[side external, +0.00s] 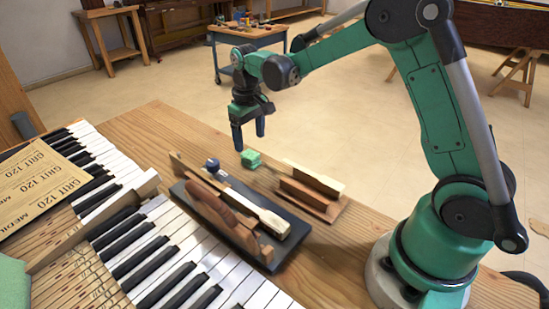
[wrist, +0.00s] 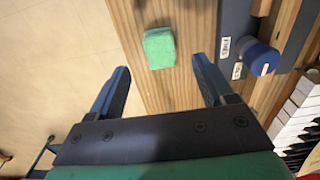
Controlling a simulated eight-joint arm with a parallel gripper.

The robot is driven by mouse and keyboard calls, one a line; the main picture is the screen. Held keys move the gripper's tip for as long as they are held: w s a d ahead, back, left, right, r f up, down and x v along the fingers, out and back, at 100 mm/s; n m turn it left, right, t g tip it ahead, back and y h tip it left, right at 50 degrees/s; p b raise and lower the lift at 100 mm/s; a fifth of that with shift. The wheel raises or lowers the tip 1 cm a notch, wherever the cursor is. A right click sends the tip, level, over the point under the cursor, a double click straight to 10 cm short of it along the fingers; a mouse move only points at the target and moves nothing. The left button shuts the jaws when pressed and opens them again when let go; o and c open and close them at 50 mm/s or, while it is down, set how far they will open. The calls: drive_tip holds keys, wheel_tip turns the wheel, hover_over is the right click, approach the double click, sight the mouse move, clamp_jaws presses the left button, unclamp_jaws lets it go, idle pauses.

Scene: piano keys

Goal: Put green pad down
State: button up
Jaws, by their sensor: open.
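The green pad (side external: 251,158) is a small block lying on the wooden table near its far edge. In the wrist view the pad (wrist: 159,47) lies on the wood beyond the fingertips, roughly between their lines. My gripper (side external: 249,136) hangs above the table, beside and above the pad, with its fingers pointing down. In the wrist view its two blue fingers (wrist: 163,80) are spread apart with nothing between them. The pad is apart from both fingers.
A dark tray (side external: 281,253) holds a wooden plane-like tool and a blue-capped cylinder (side external: 212,165). A wooden block holder (side external: 312,193) stands right of the pad. Piano keys (side external: 165,250), sandpaper sheets (side external: 45,178) and another green piece (side external: 13,283) lie left. The table edge is close to the pad.

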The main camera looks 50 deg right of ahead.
sight(251, 154)
wheel_tip(251, 154, up, 6)
drive_tip(key=r, duration=0.1)
drive_tip(key=s+a+t, duration=0.3)
drive_tip(key=s, duration=0.3)
drive_tip(key=s+a+r+t, duration=0.1)
drive_tip(key=s+a+t, duration=0.1)
drive_tip(key=s+t, duration=0.2)
drive_tip(key=s, duration=0.3)
drive_tip(key=shift+a, duration=0.4)
drive_tip(key=shift+s, duration=0.1)
drive_tip(key=shift+o, duration=0.5)
